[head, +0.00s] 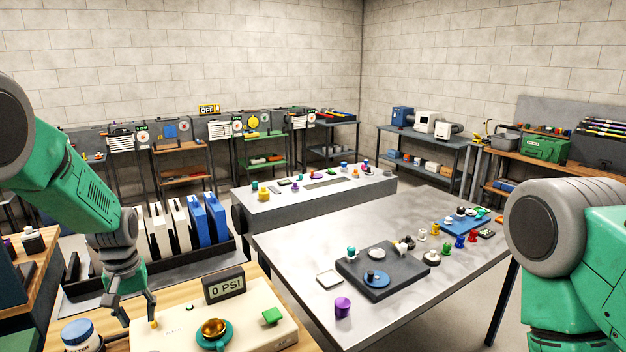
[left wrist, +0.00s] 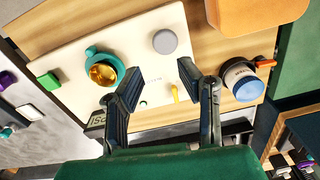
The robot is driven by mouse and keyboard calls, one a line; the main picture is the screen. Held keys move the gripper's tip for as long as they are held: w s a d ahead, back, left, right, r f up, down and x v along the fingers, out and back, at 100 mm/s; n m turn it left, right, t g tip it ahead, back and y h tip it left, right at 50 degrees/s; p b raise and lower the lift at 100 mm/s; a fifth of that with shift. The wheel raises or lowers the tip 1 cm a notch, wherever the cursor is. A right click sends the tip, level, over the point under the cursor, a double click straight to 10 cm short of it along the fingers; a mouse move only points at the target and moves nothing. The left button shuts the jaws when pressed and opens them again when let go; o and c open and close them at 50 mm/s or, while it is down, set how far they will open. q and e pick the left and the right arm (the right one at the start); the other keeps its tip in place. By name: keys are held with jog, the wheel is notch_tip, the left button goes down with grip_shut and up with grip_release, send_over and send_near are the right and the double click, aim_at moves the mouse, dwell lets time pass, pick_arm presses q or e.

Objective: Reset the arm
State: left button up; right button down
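My left arm (head: 85,190) comes in from the left and bends down at the elbow. My left gripper (head: 137,316) hangs over the left end of a cream panel (head: 262,318) on a wooden bench. Its two fingers are apart with nothing held between them. In the left wrist view the open fingers (left wrist: 159,66) point at the cream panel (left wrist: 146,42); whether they touch it I cannot tell. My right arm (head: 570,260) shows at the right edge; its gripper is out of view.
The panel bears a brass knob (head: 213,328) on a teal base, a green block (head: 272,316) and a small yellow peg (left wrist: 175,93). A "0 PSI" display (head: 224,286) stands behind it. A blue-lidded jar (head: 80,336) is left of the gripper. A grey table (head: 440,275) holds small parts.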

pick_arm(q)
jog(key=s+d+f+m, duration=0.3)
jog(key=s+f, duration=1.4)
jog(key=s, duration=0.4)
jog(key=s+d+m, duration=0.1)
jog(key=s+d, duration=0.1)
jog(key=s, duration=0.7)
jog(key=s+d+m, duration=0.1)
jog(key=s+d, duration=0.2)
jog(key=s, duration=0.7)
jog(key=w+f+b, duration=0.3)
jog(key=f+b, duration=1.3)
jog(key=shift+d+m+t+b, duration=0.4)
jog(key=shift+f, duration=0.1)
jog(key=shift+w, duration=0.1)
